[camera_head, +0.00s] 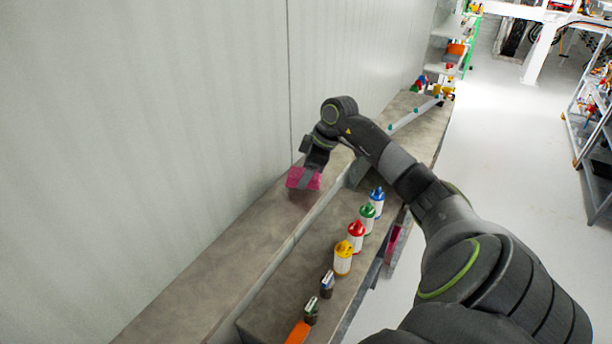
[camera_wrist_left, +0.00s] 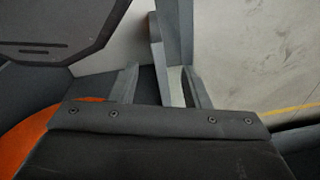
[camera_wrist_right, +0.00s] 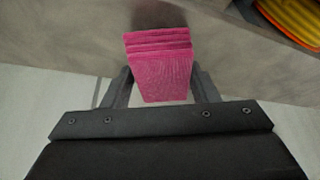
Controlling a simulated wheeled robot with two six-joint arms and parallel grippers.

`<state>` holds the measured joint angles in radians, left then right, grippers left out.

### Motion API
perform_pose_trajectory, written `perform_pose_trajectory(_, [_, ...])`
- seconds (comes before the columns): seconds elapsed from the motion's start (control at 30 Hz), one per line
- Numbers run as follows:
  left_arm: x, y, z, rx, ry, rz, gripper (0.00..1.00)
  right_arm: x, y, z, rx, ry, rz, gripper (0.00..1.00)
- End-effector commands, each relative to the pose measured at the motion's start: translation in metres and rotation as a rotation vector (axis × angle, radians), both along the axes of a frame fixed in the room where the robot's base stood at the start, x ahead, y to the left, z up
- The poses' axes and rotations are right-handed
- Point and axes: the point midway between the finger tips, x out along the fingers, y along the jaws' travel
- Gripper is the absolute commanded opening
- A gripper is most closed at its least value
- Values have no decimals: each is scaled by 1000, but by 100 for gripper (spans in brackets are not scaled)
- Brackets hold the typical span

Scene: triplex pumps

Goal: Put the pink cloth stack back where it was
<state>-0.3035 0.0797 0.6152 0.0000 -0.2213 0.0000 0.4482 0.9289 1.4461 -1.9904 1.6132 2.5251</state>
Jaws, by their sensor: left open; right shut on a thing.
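The pink cloth stack (camera_head: 301,180) is over the grey upper ledge along the wall in the head view. My right gripper (camera_head: 312,174) is shut on it. In the right wrist view the folded pink layers (camera_wrist_right: 160,72) sit between the two fingers of the right gripper (camera_wrist_right: 160,88). I cannot tell whether the stack touches the ledge. My left gripper (camera_wrist_left: 160,84) shows only in the left wrist view, where it is open with nothing between its fingers.
A lower grey shelf holds a row of bottles: blue (camera_head: 377,196), green (camera_head: 367,216), red (camera_head: 356,236) and yellow (camera_head: 343,258). Small dark bottles (camera_head: 327,284) and an orange item (camera_head: 298,333) stand nearer. The upper ledge (camera_head: 220,265) is bare toward the front.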

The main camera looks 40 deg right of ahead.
Motion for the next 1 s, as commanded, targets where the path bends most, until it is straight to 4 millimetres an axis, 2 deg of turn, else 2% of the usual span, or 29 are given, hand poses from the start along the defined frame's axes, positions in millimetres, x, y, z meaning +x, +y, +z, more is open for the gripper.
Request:
perform_pose_trajectory(0.13, [12,0,9,0,-19,-3,43,-1,1,-19,3,3,0,29])
perform_pose_trajectory(0.5, [9,0,6,0,-15,-2,43,0,0,-26,1,0,0,29])
perform_pose_trajectory(0.53, [8,0,6,0,-14,-2,43,0,0,-24,1,-1,0,58])
perform_pose_trajectory(0.67, [6,0,6,0,-11,-2,43,0,0,-24,0,0,0,75])
perform_pose_trajectory(1.0, [5,0,8,-1,-9,-1,43,0,0,-21,0,0,1,76])
